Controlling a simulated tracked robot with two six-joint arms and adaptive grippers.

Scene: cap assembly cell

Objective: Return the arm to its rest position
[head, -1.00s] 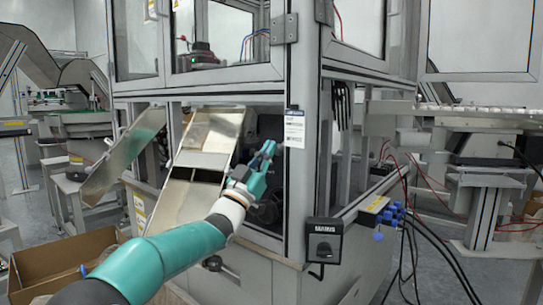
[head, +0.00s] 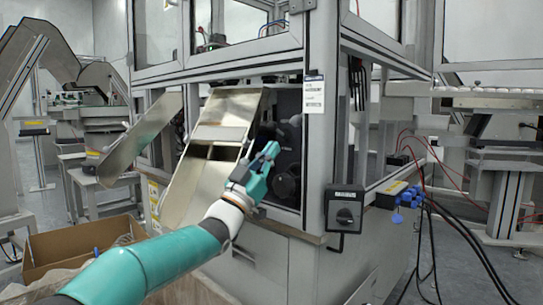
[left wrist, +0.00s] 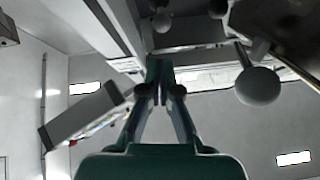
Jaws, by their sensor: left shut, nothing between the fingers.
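My left gripper (head: 266,158) is at the opening in the lower front of the machine cabinet, just right of the metal chute (head: 213,150). Its teal fingers are together and hold nothing. The left wrist view shows the closed fingertips (left wrist: 159,70) with nothing between them. A round grey knob (left wrist: 257,86) shows right of the fingers in that view. My teal and white left arm reaches in from the bottom left. My right gripper is in neither view.
The cabinet frame post (head: 318,130) stands right of the gripper. A black switch box (head: 345,208) is on the cabinet's front corner. An open cardboard box (head: 80,247) stands at the lower left. A slanted metal tray (head: 140,138) is left of the chute. Black cables hang at the right.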

